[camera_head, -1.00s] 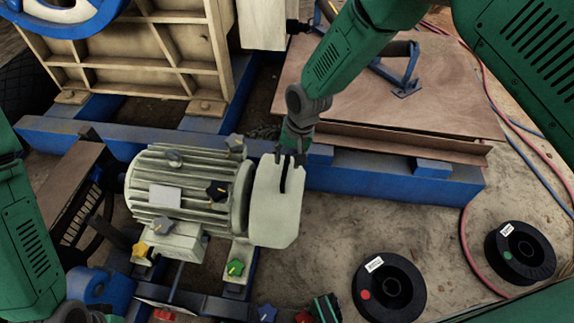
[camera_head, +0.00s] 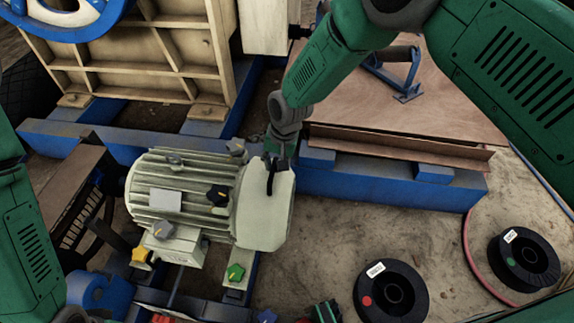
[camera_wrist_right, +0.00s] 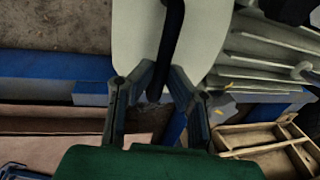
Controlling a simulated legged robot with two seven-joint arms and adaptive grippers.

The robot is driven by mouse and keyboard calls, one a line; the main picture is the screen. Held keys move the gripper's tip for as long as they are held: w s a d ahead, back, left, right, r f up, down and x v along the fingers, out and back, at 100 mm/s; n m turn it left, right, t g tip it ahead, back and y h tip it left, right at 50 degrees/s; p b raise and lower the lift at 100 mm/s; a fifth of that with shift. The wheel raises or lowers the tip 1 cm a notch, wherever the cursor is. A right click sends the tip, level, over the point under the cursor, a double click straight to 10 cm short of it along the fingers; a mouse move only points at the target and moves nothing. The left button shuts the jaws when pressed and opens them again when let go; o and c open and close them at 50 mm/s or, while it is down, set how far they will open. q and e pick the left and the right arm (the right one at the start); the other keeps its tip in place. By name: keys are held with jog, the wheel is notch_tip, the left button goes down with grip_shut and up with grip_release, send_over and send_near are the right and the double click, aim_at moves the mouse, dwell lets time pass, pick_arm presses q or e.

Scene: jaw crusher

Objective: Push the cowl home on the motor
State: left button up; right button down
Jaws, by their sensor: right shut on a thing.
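The cream finned motor (camera_head: 185,190) stands on blue rails at left centre in the head view. The pale cowl (camera_head: 264,218) is at the motor's right end, up against it in this view; whether it is fully seated I cannot tell. My right gripper (camera_head: 272,166) is at the cowl's upper part, shut on its dark handle (camera_head: 270,182). In the right wrist view, the gripper's fingers (camera_wrist_right: 160,98) close around the dark handle (camera_wrist_right: 168,45) in front of the pale cowl (camera_wrist_right: 135,40).
Several coloured star knobs, such as a green one (camera_head: 236,272) and a yellow one (camera_head: 140,251), sit around the motor. Two black spools (camera_head: 420,292) (camera_head: 497,250) lie on the floor at right. A blue beam (camera_head: 440,190) runs behind the cowl.

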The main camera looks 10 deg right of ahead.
jog(key=shift+w+a, duration=0.2)
jog(key=shift+a, duration=0.35)
jog(key=shift+w+a, duration=0.2)
jog(key=shift+a, duration=0.3)
jog(key=c, duration=1.6)
grip_release()
jog(key=shift+a, duration=0.1)
jog(key=shift+r, duration=0.1)
jog(key=r, duration=0.3)
jog(key=d+r, duration=0.1)
jog(key=r, duration=0.3)
jog(key=d+r, duration=0.1)
jog(key=r, duration=0.3)
jog(key=shift+s+r, duration=0.25)
jog(key=shift+s, duration=0.15)
